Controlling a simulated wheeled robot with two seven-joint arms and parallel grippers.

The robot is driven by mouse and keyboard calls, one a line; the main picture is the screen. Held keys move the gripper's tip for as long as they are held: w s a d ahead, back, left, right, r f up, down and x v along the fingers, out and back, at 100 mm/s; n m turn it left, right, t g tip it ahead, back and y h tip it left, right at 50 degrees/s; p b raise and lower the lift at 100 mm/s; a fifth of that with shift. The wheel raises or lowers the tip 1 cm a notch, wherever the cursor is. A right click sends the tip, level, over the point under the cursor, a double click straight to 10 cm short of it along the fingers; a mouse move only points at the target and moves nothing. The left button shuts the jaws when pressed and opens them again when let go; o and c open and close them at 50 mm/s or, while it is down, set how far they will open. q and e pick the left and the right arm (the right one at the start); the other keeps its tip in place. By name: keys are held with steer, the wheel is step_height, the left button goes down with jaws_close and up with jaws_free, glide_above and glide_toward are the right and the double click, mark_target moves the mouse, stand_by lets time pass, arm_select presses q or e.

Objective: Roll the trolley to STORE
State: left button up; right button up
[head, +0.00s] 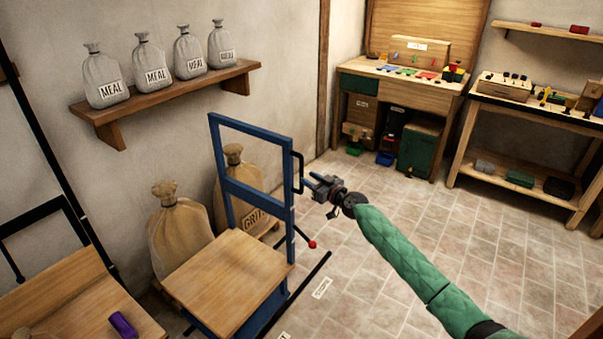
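The trolley is a blue upright frame (252,190) with a wooden deck (228,278), standing at the lower middle of the head view. A black handle (298,172) is fixed to the right post of its frame. A lever with a red knob (312,244) sticks out low on the right side. My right gripper (308,186) is just right of the black handle, its fingers pointing left at it. The fingers look spread, with nothing seen between them. My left gripper is not in view. No readable STORE sign shows; a small floor label (322,288) is too small to read.
Two tan sacks (178,228) stand behind the trolley by the wall. A wall shelf (165,97) holds several MEAL sacks. A bench with a purple object (123,324) is at lower left. Two workbenches (400,75) stand at the back right. The tiled floor (375,270) between is clear.

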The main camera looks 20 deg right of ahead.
mark_target(301, 189)
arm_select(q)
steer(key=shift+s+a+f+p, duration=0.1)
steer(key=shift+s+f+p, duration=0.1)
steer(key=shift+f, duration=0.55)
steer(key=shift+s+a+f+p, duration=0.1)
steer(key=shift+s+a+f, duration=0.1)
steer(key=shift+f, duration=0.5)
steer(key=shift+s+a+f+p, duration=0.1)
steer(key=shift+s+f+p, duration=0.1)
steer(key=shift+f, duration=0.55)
arm_select(e)
steer(key=shift+x, duration=2.35)
steer(key=shift+a, duration=0.1)
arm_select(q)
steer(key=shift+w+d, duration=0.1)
arm_select(e)
jaws_close()
